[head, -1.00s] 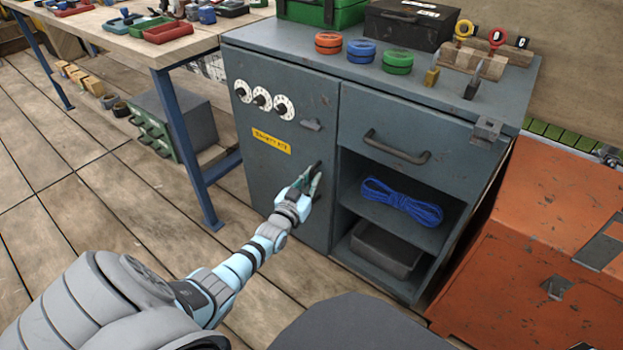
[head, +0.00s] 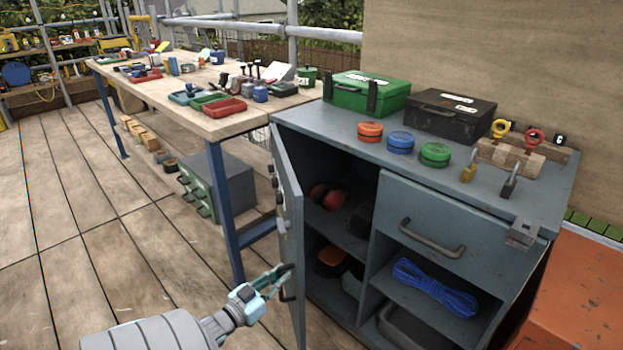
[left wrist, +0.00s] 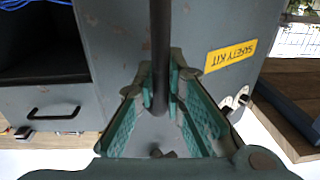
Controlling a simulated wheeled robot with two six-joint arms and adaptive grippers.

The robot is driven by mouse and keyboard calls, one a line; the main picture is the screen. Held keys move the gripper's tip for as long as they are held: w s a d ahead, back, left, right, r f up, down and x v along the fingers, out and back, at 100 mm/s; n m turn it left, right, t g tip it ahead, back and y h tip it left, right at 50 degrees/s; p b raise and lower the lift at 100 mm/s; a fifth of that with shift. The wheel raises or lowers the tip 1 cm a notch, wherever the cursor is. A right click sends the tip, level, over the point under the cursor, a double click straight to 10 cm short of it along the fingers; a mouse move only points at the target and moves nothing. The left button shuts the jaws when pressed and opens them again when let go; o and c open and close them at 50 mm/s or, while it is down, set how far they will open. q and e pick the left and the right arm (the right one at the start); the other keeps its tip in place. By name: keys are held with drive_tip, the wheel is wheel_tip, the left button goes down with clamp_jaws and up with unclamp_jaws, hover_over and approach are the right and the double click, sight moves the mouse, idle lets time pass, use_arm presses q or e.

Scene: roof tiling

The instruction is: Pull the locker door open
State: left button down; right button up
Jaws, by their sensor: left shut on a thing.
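The grey locker door (head: 287,185) stands swung well out from the cabinet (head: 480,170), hinged at the left side. Its dark bar handle (head: 289,290) is low on the outer face and also shows upright in the left wrist view (left wrist: 160,45). My left gripper (head: 279,278) is at the handle; in the left wrist view its green-padded fingers (left wrist: 162,92) are closed around the bar. The door's yellow safety kit label (left wrist: 230,56) appears upside down there. My right gripper is not in view.
Inside the locker are red ear defenders (head: 328,196) and other dark items on shelves. The drawer handle (head: 432,240) and blue rope (head: 436,287) are to the right. A workbench (head: 225,122) stands left of the door, its blue leg (head: 225,205) close by.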

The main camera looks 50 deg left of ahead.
use_arm(q)
drive_tip(key=s+a+b, duration=0.4)
drive_tip(key=s+a, duration=0.5)
drive_tip(key=shift+s+a, duration=0.35)
drive_tip(key=shift+s, duration=0.05)
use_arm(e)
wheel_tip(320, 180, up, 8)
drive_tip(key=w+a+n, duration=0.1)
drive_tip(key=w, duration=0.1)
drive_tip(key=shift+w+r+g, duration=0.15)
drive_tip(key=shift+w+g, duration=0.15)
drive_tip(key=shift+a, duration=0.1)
use_arm(q)
drive_tip(key=c, duration=1.7)
unclamp_jaws()
drive_tip(key=shift+o, duration=0.2)
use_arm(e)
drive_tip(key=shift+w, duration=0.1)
use_arm(q)
drive_tip(key=s+d, duration=0.2)
drive_tip(key=s, duration=0.9)
drive_tip(key=shift+s, duration=0.4)
